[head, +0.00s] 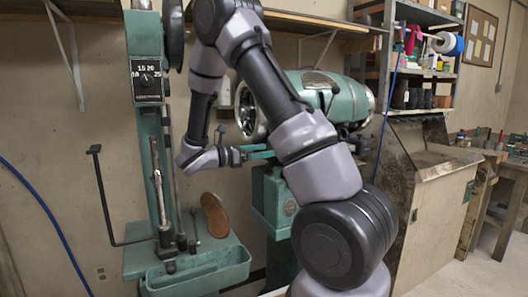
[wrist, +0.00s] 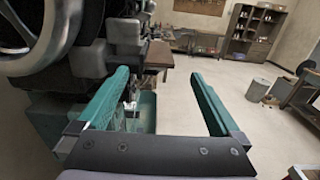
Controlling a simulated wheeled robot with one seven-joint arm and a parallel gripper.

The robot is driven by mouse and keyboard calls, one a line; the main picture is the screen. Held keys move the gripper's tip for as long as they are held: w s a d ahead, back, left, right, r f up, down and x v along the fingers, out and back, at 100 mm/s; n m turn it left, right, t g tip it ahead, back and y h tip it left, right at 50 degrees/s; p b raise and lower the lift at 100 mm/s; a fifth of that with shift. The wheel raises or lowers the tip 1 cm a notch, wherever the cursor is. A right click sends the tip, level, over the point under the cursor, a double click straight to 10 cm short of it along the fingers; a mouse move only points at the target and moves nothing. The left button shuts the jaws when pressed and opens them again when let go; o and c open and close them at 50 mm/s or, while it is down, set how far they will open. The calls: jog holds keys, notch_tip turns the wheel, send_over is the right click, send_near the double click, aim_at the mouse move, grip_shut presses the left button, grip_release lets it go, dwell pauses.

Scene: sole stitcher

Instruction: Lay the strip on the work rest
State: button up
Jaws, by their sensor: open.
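My gripper (wrist: 159,74) is open in the wrist view, its two green fingers spread wide with nothing held between them. In the head view it (head: 270,151) points right, in front of the green machine (head: 272,205), partly behind my arm. A brown sole-shaped piece (head: 215,215) leans upright on the green stitcher's base at lower left, below and left of my gripper. I cannot clearly pick out a strip or the work rest in either view. A small pale part (wrist: 130,107) shows past the left finger; I cannot tell what it is.
A green trough (head: 198,272) sits at the stitcher's front, with a black bent rod (head: 103,200) to its left. A wooden cabinet (head: 425,185) and a loaded shelf (head: 425,70) stand right. The wrist view shows open floor (wrist: 215,75) and a grey bin (wrist: 257,90).

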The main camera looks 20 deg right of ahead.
jog(key=shift+a, duration=0.1)
jog(key=a, duration=1)
jog(key=shift+s+a, duration=0.2)
jog(key=shift+a, duration=0.1)
jog(key=s+d+r+m+g+y, duration=0.1)
jog(key=s+d+r+m+y, duration=0.15)
jog(key=s+m+y, duration=0.35)
jog(key=s+d+r+m+g+y, duration=0.2)
jog(key=s+d+m+y, duration=0.3)
jog(key=s, duration=0.3)
jog(key=s+a+r+m+t+y, duration=0.5)
jog(key=a+r+m+t+y, duration=0.2)
jog(key=m, duration=0.4)
jog(key=r+t+y, duration=0.1)
jog(key=t+y, duration=0.1)
jog(key=shift+s+a+m+t, duration=0.25)
jog(key=shift+s+m+t, duration=0.05)
jog(key=shift+s, duration=0.05)
jog(key=shift+r, duration=0.1)
